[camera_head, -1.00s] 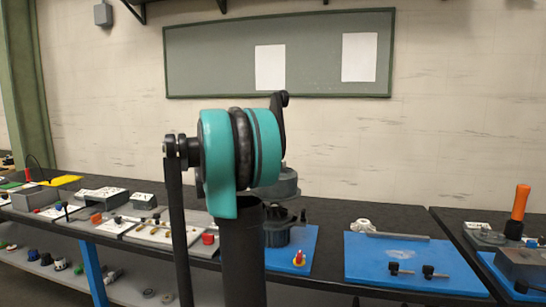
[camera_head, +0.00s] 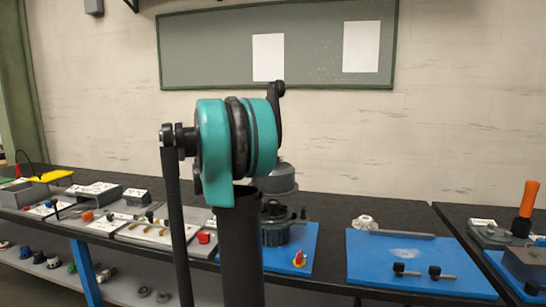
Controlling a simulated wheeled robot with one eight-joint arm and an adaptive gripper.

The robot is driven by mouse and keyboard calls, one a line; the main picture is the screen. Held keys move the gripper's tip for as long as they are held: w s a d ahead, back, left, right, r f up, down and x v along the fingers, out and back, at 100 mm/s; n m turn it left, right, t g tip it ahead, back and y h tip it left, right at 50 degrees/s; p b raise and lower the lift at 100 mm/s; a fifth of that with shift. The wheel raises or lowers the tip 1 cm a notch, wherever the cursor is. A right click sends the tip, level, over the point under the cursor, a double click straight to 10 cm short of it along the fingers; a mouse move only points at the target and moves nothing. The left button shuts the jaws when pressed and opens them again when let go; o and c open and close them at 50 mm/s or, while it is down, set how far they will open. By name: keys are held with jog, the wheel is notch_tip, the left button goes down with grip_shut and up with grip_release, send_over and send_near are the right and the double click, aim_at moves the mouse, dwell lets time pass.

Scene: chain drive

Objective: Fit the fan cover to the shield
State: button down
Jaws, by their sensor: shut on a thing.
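A grey, round, cap-like part, which looks like the fan cover (camera_head: 284,181), shows just right of my teal and black arm. Its left side is hidden by the arm. A dark ribbed cylindrical body, which looks like the motor with the shield (camera_head: 277,234), stands upright below it on a blue board (camera_head: 302,240). The grey part is above the dark body; I cannot tell whether they touch or whether a gap remains. My gripper is hidden behind my own arm, so its fingers and their hold do not show.
A small red and yellow piece (camera_head: 299,259) lies on the same blue board. Another blue board (camera_head: 400,276) with two dark knobbed pins is to the right. An orange-handled tool (camera_head: 528,199) stands at far right. Grey trays with small parts (camera_head: 160,233) are left.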

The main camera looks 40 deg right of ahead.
jog(key=shift+f, duration=2.1)
jog(key=shift+f, duration=3.6)
jog(key=c, duration=1.1)
grip_release()
jog(key=shift+o, duration=0.2)
jog(key=w+a, duration=0.1)
jog(key=a, duration=1.1)
